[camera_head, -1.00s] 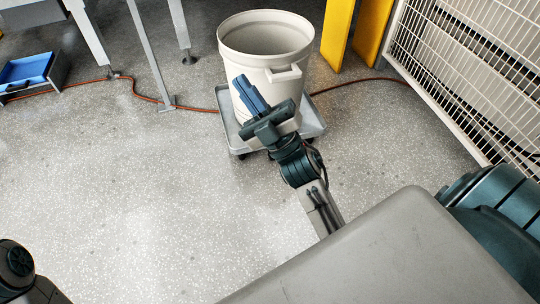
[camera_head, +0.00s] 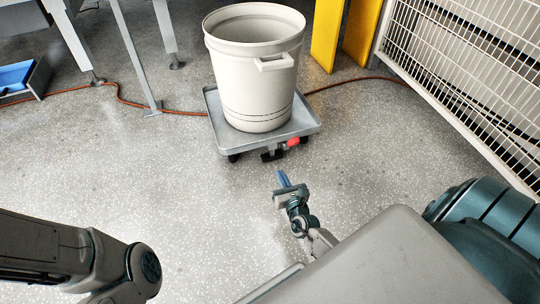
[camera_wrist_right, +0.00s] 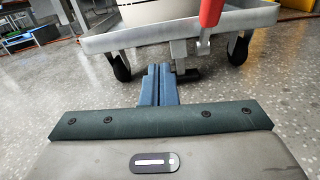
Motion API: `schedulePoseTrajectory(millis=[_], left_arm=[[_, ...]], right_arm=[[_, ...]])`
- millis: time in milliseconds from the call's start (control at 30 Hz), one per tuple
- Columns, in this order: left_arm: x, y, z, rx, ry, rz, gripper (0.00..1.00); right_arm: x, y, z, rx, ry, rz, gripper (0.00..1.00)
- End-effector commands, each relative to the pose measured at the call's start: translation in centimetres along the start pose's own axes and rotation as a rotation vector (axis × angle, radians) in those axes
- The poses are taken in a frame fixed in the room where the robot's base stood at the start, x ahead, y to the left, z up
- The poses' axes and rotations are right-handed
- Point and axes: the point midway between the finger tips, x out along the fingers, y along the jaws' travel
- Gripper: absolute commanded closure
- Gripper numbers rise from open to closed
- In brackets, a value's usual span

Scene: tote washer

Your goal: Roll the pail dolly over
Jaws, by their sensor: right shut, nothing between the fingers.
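The pail dolly (camera_head: 222,137) is a low grey tray on dark casters, and a white pail (camera_head: 255,85) stands upright on it. A red part (camera_head: 293,142) sits at the dolly's front edge; in the right wrist view a red handle or lever (camera_wrist_right: 210,12) hangs before the grey rim (camera_wrist_right: 150,33). My right gripper (camera_head: 282,178) is in front of the dolly, low over the floor, apart from it. Its blue fingers (camera_wrist_right: 158,82) are shut and empty, pointing at the dolly's underside between two casters. My left arm shows at lower left; its gripper is out of view.
An orange cable (camera_head: 180,113) runs along the floor behind the dolly. A white mesh fence (camera_head: 465,85) stands at right, yellow posts (camera_head: 327,35) at back. Grey table legs (camera_head: 137,60) and a blue bin (camera_head: 15,75) are at left. The floor before the dolly is clear.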

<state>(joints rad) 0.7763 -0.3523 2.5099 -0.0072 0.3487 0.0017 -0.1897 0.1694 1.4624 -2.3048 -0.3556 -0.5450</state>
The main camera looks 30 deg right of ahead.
Motion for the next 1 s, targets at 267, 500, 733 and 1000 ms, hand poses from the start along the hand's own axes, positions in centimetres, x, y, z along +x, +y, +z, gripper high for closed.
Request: schedulePoseTrajectory(millis=[267,500,733,1000], left_arm=[[0.0,0.0,-0.4,-0.012,0.008,-0.007,0.64],[-1.0,-0.3,-0.7,-0.01,-0.008,-0.007,0.64],[-2.1,-0.6,-1.0,-0.009,-0.024,-0.006,0.64],[-2.7,-0.8,-1.4,-0.009,-0.024,-0.007,0.64]], right_arm=[[1.2,-0.6,-1.0,-0.089,-0.014,-0.001,1.0],[6.1,-0.6,-1.0,-0.086,-0.015,-0.001,1.0],[10.7,-0.6,-1.0,-0.084,-0.013,-0.001,1.0],[13.4,-0.6,-0.8,-0.084,-0.012,-0.001,1.0]])
